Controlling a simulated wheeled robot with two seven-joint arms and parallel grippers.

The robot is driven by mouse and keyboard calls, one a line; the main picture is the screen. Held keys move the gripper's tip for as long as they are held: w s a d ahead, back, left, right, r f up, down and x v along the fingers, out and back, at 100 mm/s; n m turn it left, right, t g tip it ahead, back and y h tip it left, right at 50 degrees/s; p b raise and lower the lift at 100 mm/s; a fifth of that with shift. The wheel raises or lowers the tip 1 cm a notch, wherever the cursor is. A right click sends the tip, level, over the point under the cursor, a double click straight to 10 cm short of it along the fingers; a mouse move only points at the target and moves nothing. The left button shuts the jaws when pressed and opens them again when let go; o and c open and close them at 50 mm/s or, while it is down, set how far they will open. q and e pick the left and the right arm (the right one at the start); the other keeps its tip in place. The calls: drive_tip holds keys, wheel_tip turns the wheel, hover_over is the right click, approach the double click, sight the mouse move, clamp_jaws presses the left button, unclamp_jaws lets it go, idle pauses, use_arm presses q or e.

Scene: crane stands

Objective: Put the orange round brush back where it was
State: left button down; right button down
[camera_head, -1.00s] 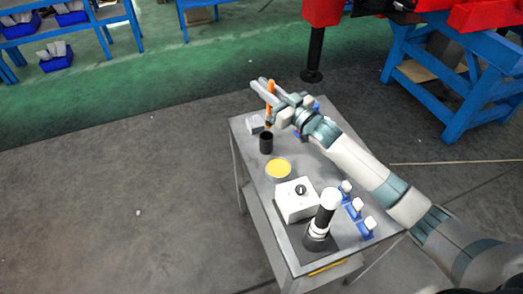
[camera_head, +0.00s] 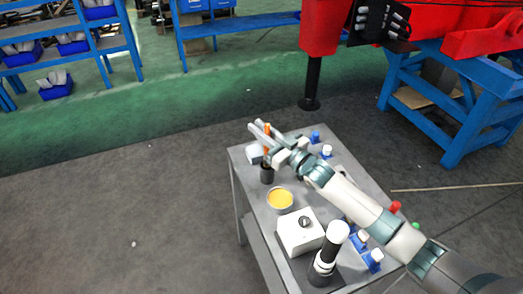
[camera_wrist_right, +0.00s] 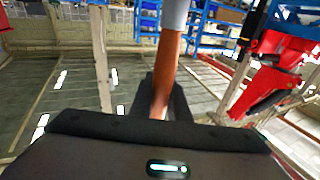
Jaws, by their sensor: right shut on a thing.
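My left gripper is not in view.
A white block (camera_head: 254,154) lies beside the cup. A round tin with yellow contents (camera_head: 279,199), a white box with a black knob (camera_head: 301,233) and a black-and-white bottle (camera_head: 328,254) stand nearer. Small blue holders (camera_head: 373,260) line the right side, partly behind my arm.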

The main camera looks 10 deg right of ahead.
drive_tip(key=shift+f, duration=1.35)
wheel_tip(320, 180, down, 4)
drive_tip(key=shift+p, duration=0.6)
drive_tip(key=shift+f, duration=0.1)
drive_tip(key=c, duration=1.7)
unclamp_jaws()
